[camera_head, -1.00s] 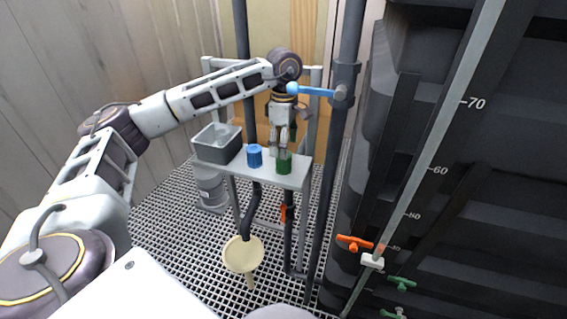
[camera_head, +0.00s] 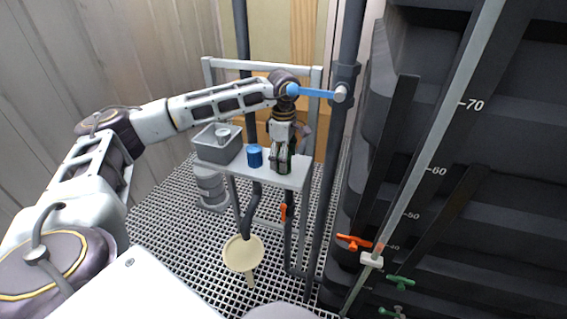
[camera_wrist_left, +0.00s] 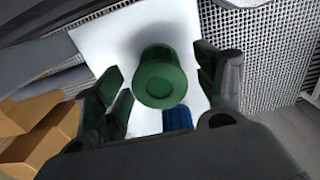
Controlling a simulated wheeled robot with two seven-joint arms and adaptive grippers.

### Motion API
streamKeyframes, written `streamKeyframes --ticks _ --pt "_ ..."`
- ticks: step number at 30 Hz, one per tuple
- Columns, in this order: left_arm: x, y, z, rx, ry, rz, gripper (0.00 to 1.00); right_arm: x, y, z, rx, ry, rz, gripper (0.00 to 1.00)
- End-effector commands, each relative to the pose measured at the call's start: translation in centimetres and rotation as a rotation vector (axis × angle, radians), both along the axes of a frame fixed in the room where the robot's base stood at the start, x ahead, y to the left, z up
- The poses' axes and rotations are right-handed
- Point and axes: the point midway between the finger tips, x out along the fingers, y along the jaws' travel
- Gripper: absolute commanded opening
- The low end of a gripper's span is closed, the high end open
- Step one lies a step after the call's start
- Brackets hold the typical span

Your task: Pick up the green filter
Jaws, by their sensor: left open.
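The green filter (camera_wrist_left: 160,80) is a short green cylinder standing on a small white shelf (camera_head: 234,172). In the left wrist view it sits between the two spread fingers of my left gripper (camera_wrist_left: 163,88), with a gap on each side. In the head view my left gripper (camera_head: 281,163) points down at the shelf's right end and hides most of the green filter (camera_head: 288,170). My left gripper is open. My right gripper is not in view.
A blue cylinder (camera_head: 254,156) stands on the shelf left of the green filter. A blue-handled valve (camera_head: 315,93) and dark pipe are close to my left wrist. An open cardboard box (camera_wrist_left: 40,130) lies beyond.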

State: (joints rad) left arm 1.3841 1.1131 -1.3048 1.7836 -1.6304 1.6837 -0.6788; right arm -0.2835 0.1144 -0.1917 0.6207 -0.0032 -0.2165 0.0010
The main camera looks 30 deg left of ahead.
Motion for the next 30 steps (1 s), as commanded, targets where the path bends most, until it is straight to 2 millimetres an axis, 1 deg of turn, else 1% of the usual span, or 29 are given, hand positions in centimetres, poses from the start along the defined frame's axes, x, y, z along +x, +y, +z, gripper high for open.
streamKeyframes --ticks 1,2,7,12,17,23,26,30 --pt "0.0 0.0 0.0 0.0 0.0 0.0 0.69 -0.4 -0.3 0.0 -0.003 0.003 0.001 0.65" --pt "0.0 0.0 0.0 0.0 0.0 0.0 0.65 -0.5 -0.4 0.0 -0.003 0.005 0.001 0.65" --pt "0.0 0.0 0.0 0.0 0.0 0.0 0.43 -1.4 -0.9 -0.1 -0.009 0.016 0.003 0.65" --pt "0.0 0.0 0.0 0.0 0.0 0.0 0.22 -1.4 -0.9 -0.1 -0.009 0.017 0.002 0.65" --pt "0.0 0.0 0.0 0.0 0.0 0.0 0.22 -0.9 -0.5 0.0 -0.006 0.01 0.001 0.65" --pt "0.1 0.0 0.5 -0.001 -0.002 0.0 0.22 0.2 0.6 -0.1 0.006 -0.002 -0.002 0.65" --pt "0.1 0.0 1.1 -0.001 -0.002 0.0 0.22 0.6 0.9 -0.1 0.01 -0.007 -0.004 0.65" --pt "0.1 0.0 2.6 -0.001 -0.002 0.0 0.22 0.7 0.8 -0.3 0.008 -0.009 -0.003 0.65"
